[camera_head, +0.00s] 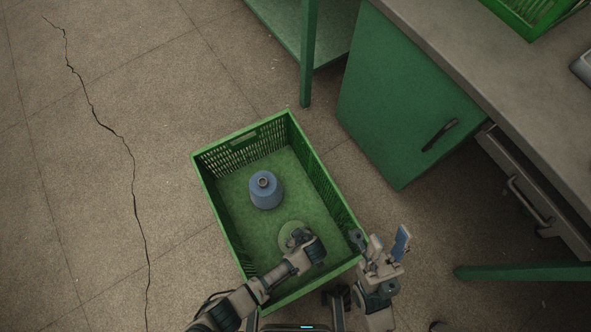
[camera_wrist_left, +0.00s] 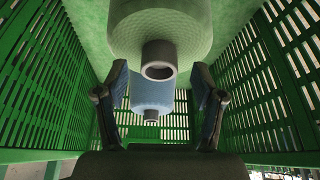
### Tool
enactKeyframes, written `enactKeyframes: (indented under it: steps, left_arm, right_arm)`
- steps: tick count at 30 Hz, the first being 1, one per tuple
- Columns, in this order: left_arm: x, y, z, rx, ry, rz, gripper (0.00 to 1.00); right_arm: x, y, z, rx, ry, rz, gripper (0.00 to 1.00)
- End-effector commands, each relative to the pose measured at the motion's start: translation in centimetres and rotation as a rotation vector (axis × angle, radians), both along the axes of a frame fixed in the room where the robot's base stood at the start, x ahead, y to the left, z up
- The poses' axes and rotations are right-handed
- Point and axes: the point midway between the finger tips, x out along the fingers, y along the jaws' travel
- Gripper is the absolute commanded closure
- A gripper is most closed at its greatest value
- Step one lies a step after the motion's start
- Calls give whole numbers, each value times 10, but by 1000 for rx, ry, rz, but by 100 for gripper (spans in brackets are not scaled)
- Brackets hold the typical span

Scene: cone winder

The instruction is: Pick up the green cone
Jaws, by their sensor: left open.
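The green cone (camera_head: 293,229) stands in the near part of the green crate (camera_head: 203,181), partly hidden by my left arm. My left gripper (camera_head: 302,238) reaches down into the crate above it. In the left wrist view the green cone (camera_wrist_left: 160,28) is at the top, its grey tube end pointing toward the camera. My open left fingers (camera_wrist_left: 160,98) are on either side of the picture, apart from the tube. My right gripper (camera_head: 386,246) is open and empty, outside the crate's right wall.
A blue cone (camera_head: 265,191) stands upright farther back in the crate; it also shows behind the green cone in the left wrist view (camera_wrist_left: 152,92). The slatted crate walls surround my left gripper. A green cabinet (camera_head: 400,110) and a grey worktop (camera_head: 500,70) stand at the right. Floor is clear at left.

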Motion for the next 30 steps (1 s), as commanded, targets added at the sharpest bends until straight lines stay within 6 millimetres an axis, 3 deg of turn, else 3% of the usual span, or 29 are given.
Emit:
enactKeyframes:
  steps: [1, 3, 11, 19, 30]
  left_arm:
    - [-1, 1, -12, 0, 7, -2, 31]
    - [1, 2, -15, -1, 4, -1, 31]
    - [5, 2, -11, -3, -3, -1, 31]
    - [4, 2, -12, -3, -2, 0, 99]
    - [5, 1, -9, -3, -4, -1, 100]
  right_arm:
    - [3, 1, -5, 0, -7, 0, 60]
    - [3, 1, -2, 0, -20, 0, 60]
    - [2, 2, 4, 0, -32, 0, 60]
    - [6, 2, 1, -1, -25, 1, 60]
    - [6, 2, 3, -2, -28, 2, 60]
